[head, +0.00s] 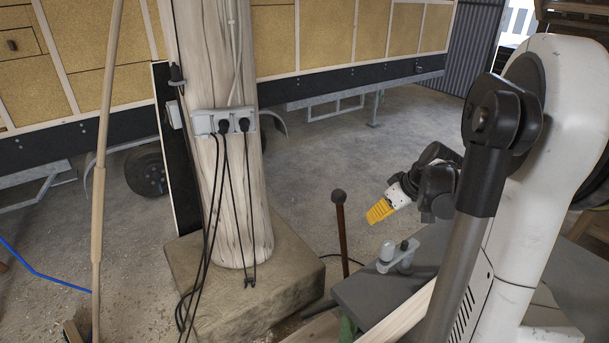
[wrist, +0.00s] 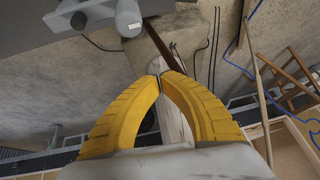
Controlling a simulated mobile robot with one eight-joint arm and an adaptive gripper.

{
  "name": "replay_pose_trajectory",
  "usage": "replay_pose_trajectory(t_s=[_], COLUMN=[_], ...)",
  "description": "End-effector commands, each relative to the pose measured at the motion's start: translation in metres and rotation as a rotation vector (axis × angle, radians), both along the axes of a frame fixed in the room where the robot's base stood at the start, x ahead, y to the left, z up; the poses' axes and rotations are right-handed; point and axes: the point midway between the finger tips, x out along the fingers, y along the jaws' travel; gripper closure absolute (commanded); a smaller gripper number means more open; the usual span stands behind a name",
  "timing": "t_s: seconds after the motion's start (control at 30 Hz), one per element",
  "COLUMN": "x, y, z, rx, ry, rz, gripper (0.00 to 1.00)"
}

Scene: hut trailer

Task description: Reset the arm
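My gripper (head: 370,217) has yellow fingers and sits to the right of the wooden post, above the concrete floor, pointing down and left in the head view. In the wrist view the two curved yellow fingers of my gripper (wrist: 161,75) meet at their tips, with nothing held between them. The arm is bent, and part of it is hidden behind its own nearer links.
A wooden post (head: 222,180) with sockets and hanging black cables stands on a stone block (head: 245,280). A dark-headed rod (head: 341,230) stands near my gripper. A grey double-knobbed fixture (head: 398,257) is on a dark tabletop (head: 365,292) below. Open concrete floor lies behind.

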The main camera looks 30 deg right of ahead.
Motion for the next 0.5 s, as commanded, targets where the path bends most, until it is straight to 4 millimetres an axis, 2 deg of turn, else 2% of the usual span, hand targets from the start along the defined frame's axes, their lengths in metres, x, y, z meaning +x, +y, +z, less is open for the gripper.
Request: replay_pose_trajectory(t_s=[0.17, 0.27, 0.37, 0.5], x=[0.000, 0.002, 0.003, -0.009], y=[0.002, 0.021, 0.062, 0.140], z=[0.001, 0.006, 0.016, 0.031], rx=[-0.001, -0.005, -0.020, -0.056], ry=[0.001, 0.010, 0.026, 0.039], rz=[0.000, -0.004, -0.016, -0.050], gripper=[1.00, 1.00, 1.00, 1.00])
